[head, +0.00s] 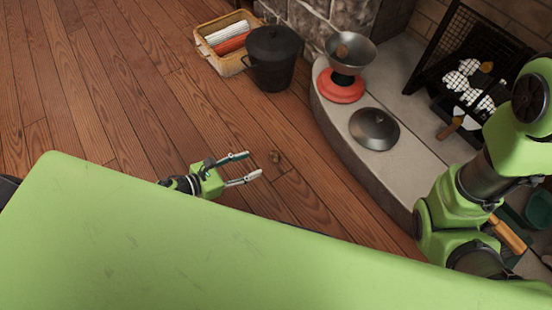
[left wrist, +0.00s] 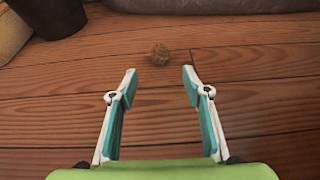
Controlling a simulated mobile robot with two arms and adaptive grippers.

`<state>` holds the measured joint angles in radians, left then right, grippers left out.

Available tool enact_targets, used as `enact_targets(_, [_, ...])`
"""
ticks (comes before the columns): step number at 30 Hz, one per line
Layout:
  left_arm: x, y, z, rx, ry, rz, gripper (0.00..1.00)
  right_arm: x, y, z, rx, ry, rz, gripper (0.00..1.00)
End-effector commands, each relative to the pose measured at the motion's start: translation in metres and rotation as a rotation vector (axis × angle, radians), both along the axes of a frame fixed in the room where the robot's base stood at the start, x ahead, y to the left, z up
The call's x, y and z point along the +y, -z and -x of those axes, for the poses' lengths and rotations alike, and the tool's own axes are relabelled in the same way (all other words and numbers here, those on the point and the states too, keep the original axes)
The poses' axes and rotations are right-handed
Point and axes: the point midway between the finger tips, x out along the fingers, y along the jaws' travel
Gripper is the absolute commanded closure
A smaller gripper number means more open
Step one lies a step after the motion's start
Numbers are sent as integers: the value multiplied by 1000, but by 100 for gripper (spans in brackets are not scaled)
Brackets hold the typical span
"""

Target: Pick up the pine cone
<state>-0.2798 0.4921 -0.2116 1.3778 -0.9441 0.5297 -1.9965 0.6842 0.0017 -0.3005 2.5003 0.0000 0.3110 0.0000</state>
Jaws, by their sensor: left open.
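The pine cone (left wrist: 159,54) is a small brown lump on the wooden floor, ahead of the fingertips and roughly centred between them in the left wrist view. In the head view the pine cone (head: 274,157) is small and blends with the floorboards, just beyond my left gripper's tips. My left gripper (head: 254,165) is open and empty, low near the floor; it also shows in the left wrist view (left wrist: 159,82). The fingers are apart from the cone. On the right of the head view is my green arm; its gripper is not seen.
A black pot (head: 273,62) and a basket (head: 204,42) with rolls stand on the floor at the back. The stone hearth (head: 335,125) holds a red-based scale (head: 344,88) and a dark lid (head: 373,130). Floor around the cone is clear.

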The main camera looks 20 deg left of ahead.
Motion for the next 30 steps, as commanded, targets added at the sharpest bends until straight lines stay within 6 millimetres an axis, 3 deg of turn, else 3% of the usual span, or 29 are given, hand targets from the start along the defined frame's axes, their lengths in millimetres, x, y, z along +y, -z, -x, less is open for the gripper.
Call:
enact_targets(3, [-14,12,-18,-2,-1,1,56,0,10,4,-11,1,1,60])
enact_targets(11, [-27,20,-34,1,-2,2,56,0,18,3,-7,1,1,60])
enact_targets(21, [-54,37,-66,0,-3,1,56,0,44,3,-7,1,2,60])
enact_targets(30, [-57,37,-70,2,-4,2,56,1,44,3,-7,1,2,60])
